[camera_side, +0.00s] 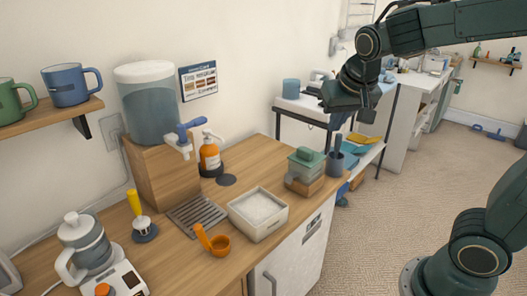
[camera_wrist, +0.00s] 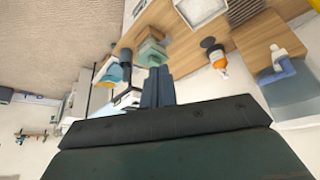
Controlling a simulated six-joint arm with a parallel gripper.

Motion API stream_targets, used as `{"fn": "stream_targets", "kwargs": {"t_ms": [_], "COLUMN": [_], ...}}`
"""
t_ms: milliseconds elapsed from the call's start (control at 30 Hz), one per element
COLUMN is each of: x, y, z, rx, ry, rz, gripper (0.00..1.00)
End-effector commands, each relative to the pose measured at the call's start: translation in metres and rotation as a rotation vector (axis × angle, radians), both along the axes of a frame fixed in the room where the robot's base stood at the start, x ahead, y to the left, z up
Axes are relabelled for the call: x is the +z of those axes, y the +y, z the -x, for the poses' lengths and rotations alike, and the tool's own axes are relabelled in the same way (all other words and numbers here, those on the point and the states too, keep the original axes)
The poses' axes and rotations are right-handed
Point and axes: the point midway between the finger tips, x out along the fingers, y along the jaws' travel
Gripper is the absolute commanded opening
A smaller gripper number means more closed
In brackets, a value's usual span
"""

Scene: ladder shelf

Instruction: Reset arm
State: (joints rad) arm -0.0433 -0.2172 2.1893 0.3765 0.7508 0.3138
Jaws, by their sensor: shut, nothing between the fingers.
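My arm reaches in from the upper right of the side view. My gripper (camera_side: 335,121) hangs pointing down in the air near the far right end of the wooden counter (camera_side: 262,155). In the wrist view my gripper (camera_wrist: 158,72) shows two dark fingers side by side, closed together. Nothing is held between them. From the side, the fingers appear above a dark cup (camera_side: 336,164) that has a handle or tool standing up in it. I cannot tell the exact height gap there.
A green-lidded box (camera_side: 306,162), white tray (camera_side: 258,212), orange pump bottle (camera_side: 210,154) and water dispenser (camera_side: 148,105) stand on the counter. Mugs (camera_side: 70,84) sit on a wall shelf. A white table (camera_side: 300,104) stands behind. Open carpet (camera_side: 400,215) lies right.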

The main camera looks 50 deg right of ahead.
Motion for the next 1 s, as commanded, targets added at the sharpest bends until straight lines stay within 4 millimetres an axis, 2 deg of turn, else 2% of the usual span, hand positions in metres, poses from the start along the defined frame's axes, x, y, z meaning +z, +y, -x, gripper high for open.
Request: {"fn": "stream_targets", "kwargs": {"t_ms": [33, 267, 600, 800, 1000], "x": [0.003, 0.007, 0.000, -0.006, -0.008], "y": [0.004, 0.023, 0.052, 0.061, 0.063], "z": [0.011, 0.056, 0.119, 0.138, 0.142], "rx": [0.037, 0.219, 0.483, 0.570, 0.591], "ry": [-0.005, -0.008, -0.023, -0.027, -0.026], "rz": [-0.005, -0.020, -0.010, 0.001, 0.003], "gripper": [0.00, 0.00, 0.00, 0.00, 0.00]}}
